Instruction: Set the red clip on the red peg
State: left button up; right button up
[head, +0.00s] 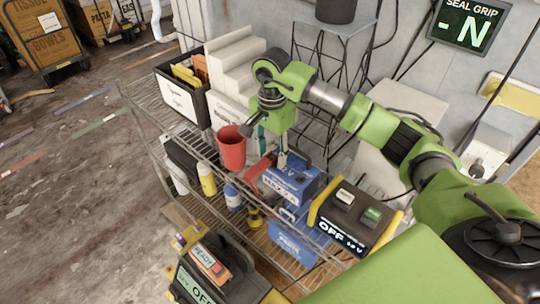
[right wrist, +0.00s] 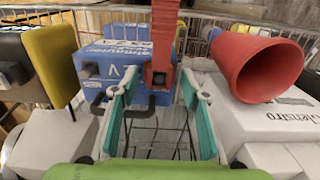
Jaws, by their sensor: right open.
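A red clip (head: 259,168), long and narrow, rests at the blue 12 V box (head: 290,184) on the wire shelf. In the right wrist view the red clip (right wrist: 164,38) stretches over the blue box (right wrist: 112,66), its dark square end between my fingertips. My right gripper (head: 283,160) points down at the box's near side. In its wrist view the gripper (right wrist: 158,77) has its two teal-lined fingers apart, with space on both sides of the clip. I cannot make out a red peg in either view. My left gripper is not in view.
A red cup (head: 231,148) stands left of the gripper. A yellow-and-black OFF unit (head: 345,218) stands right of the blue box. A white bottle with a yellow cap (head: 207,180) and a blue can (head: 233,197) stand on the shelf. Another black-and-yellow unit (head: 212,272) is in front.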

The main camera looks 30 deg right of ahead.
jog(key=shift+s, duration=0.1)
grip_shut()
jog(key=shift+r, duration=0.1)
jog(key=shift+r+b, duration=0.4)
jog(key=shift+b, duration=0.3)
notch_tip(320, 180, up, 2)
jog(key=shift+r+b, duration=0.1)
jog(key=shift+b, duration=0.8)
jog(key=s+a+r, duration=0.3)
jog(key=s+r, duration=0.3)
jog(key=r, duration=0.1)
jog(key=s+a+r, duration=0.3)
jog(key=s+r, duration=0.3)
jog(key=r, duration=0.1)
jog(key=shift+a+p, duration=0.35)
jog(key=shift+a, duration=0.05)
